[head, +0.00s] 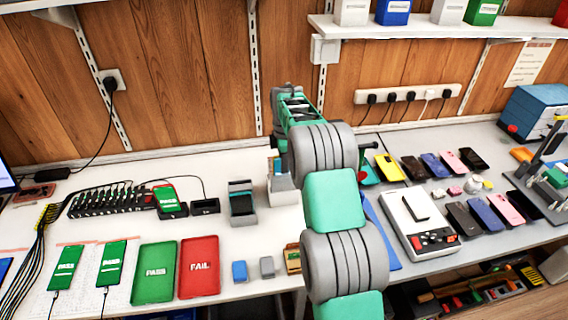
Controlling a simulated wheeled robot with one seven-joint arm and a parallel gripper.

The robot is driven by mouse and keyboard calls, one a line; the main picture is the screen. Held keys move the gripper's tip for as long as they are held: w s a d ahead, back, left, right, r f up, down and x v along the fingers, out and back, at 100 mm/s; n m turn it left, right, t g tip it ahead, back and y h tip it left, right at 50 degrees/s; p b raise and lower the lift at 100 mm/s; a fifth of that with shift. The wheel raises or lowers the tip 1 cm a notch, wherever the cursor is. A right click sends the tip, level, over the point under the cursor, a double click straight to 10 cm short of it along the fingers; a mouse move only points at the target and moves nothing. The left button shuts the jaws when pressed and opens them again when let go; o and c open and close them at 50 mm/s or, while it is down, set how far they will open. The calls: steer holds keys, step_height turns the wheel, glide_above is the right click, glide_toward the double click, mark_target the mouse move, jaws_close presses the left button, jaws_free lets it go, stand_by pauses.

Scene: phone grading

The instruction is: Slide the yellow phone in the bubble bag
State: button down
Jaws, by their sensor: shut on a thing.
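The yellow phone (390,168) is at the left end of the back row of phones on the right-hand bench. Part of my gripper (367,170) shows just left of it, behind my thick arm link. My gripper is shut on the yellow phone; the arm hides most of the hand and the exact place of contact. I cannot tell whether the phone touches the bench. I cannot make out the bubble bag in this view.
Other phones (434,165) lie close to the right of the yellow one. A white device (405,205) stands in front of them. Green and red trays (199,267) lie front left. A shelf (440,32) overhangs the back. A blue-grey box (535,108) stands far right.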

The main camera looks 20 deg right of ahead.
steer(key=shift+f, duration=0.5)
steer(key=c, duration=1.4)
jaws_free()
steer(key=shift+r+p, duration=2)
steer(key=shift+r, duration=1.5)
